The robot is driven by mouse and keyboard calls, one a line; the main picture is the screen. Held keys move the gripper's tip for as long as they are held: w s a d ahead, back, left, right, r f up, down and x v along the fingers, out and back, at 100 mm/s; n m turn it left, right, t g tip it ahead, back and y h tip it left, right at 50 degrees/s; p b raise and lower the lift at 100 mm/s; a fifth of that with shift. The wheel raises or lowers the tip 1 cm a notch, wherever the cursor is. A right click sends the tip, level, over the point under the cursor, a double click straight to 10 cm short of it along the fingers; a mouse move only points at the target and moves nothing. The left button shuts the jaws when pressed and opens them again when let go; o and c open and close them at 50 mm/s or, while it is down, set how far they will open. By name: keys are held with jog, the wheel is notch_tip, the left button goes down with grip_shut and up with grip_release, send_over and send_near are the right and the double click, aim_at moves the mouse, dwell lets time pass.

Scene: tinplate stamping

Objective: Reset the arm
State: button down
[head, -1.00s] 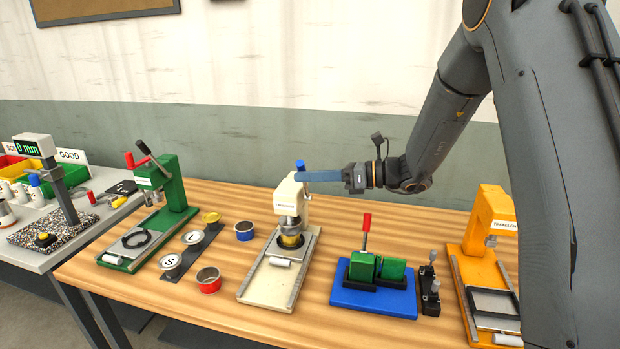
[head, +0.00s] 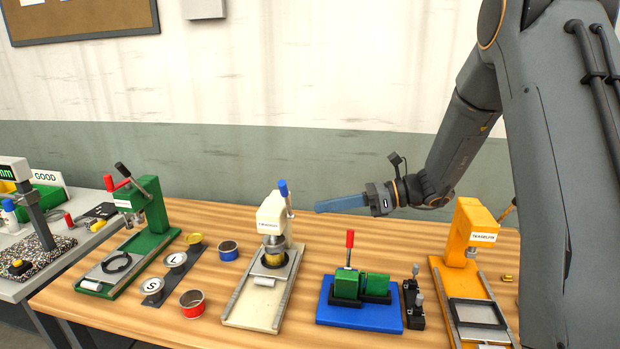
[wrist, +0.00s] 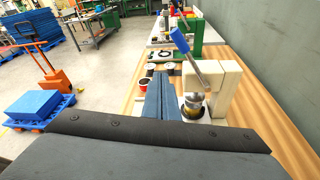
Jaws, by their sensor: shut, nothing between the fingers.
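My gripper (head: 340,204) is shut and empty, its long blue fingers pointing left. In the head view it is held above the wooden table, to the right of the cream press (head: 272,218). The press has a blue-tipped lever (head: 284,190), and the fingertips are apart from it in the head view. In the wrist view my blue fingers (wrist: 165,97) point away from the camera. The cream press (wrist: 222,90) stands just to their right, with its blue lever (wrist: 183,44) leaning over. A yellow-gold tin (head: 274,258) sits under the press head.
The wooden table (head: 215,290) also holds a green press (head: 150,220), a blue-based green fixture (head: 360,316), a small black fixture (head: 413,305) and an orange press (head: 470,235). Red and blue cups lie between presses. A wall stands behind. Open floor shows left in the wrist view.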

jog(key=s+f+n+g+h+b, duration=0.1)
jog(key=s+f+n+g+h, duration=0.1)
jog(key=s+f+n+h, duration=0.5)
jog(key=s+d+f+n+h+b, duration=0.2)
jog(key=s+d+f+n+h, duration=0.2)
jog(key=s+d+n, duration=0.2)
jog(key=s+d+f+n+t+h+b, duration=0.1)
jog(key=s+d+f+n+h, duration=0.3)
jog(key=s+n, duration=0.5)
jog(key=shift+d+t+b, duration=0.3)
jog(key=shift+d+b, duration=0.4)
jog(key=shift+d, duration=0.25)
